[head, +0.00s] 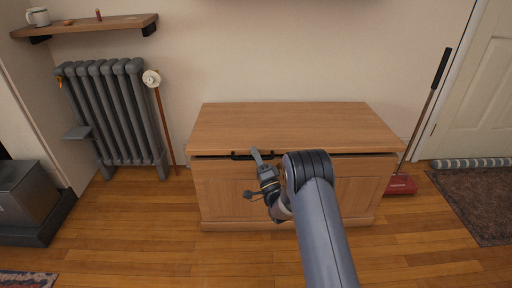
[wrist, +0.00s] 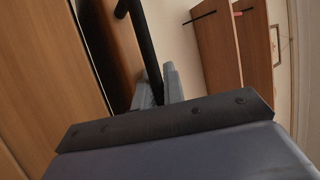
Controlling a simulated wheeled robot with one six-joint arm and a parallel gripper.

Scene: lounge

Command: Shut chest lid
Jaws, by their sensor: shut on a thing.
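The wooden chest (head: 225,205) stands against the wall, with its lid (head: 295,125) nearly down. A thin dark gap shows between the lid's front edge and the chest body. A black bar handle (head: 238,156) sits on the lid's front edge, and it also shows in the wrist view (wrist: 143,45). My gripper (head: 256,156) is at the handle, shut on the bar. In the wrist view my gripper (wrist: 160,88) has its grey fingers at the bar's lower end. My arm hides part of the chest's front.
A radiator (head: 108,115) and a long-handled plunger-like tool (head: 160,115) stand left of the chest. A red-headed floor sweeper (head: 400,184) leans at its right. A shelf (head: 90,25) hangs at upper left. The wooden floor (head: 130,225) before the chest is clear.

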